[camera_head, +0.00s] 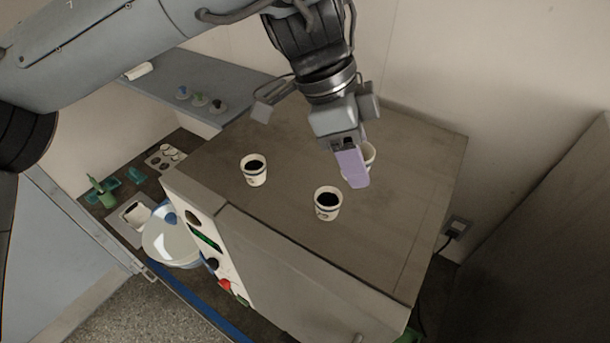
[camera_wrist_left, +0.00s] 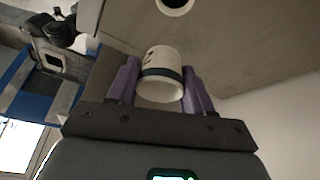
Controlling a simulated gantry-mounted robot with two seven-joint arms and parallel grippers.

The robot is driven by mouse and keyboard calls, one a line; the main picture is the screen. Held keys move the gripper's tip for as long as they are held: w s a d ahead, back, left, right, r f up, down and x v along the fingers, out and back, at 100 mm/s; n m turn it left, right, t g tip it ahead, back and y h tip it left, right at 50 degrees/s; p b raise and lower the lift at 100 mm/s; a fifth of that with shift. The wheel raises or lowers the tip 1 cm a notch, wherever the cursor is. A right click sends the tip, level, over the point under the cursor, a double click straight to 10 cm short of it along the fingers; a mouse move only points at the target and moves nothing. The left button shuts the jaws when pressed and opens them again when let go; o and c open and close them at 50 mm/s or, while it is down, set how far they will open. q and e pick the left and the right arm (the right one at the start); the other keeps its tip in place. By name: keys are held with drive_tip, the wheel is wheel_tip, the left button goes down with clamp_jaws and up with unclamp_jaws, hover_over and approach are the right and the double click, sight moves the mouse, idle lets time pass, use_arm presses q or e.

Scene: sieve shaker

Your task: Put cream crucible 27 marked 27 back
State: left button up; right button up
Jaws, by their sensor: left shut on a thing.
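My left gripper (camera_head: 356,168), with purple fingers, is shut on a cream crucible (camera_head: 370,155) over the top of the grey-brown box-shaped machine (camera_head: 400,240). In the head view a finger hides most of this crucible. In the left wrist view the held crucible (camera_wrist_left: 162,72) sits between both fingers, with a dark band and a dark mark that I cannot fully read. I cannot tell whether it touches the top. Two more cream crucibles with dark insides stand upright on the top, one at left (camera_head: 254,170) and one nearer the front (camera_head: 327,204). My right gripper is out of view.
A grey shelf (camera_head: 240,80) with several small coloured knobbed items is behind at left. A bench below at left holds a glossy round pan (camera_head: 172,240), a green bottle (camera_head: 102,192) and a small tray (camera_head: 165,158). The machine top's right side is clear. A wall socket (camera_head: 457,227) is at right.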

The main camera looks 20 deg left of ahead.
use_arm(q)
drive_tip(key=shift+w+a+f, duration=0.1)
drive_tip(key=shift+w+a, duration=0.05)
drive_tip(key=p, duration=0.2)
hover_over(299, 192)
drive_tip(key=a, duration=0.1)
wheel_tip(299, 192, down, 6)
drive_tip(key=shift+a+f, duration=0.15)
drive_tip(key=shift+f, duration=2.15)
drive_tip(key=shift+f, duration=0.1)
drive_tip(key=o, duration=0.6)
drive_tip(key=shift+f, duration=0.1)
drive_tip(key=o, duration=0.5)
drive_tip(key=shift+c, duration=0.2)
drive_tip(key=p+v, duration=0.1)
drive_tip(key=v, duration=1.1)
drive_tip(key=shift+r+p, duration=0.25)
drive_tip(key=shift+p, duration=0.05)
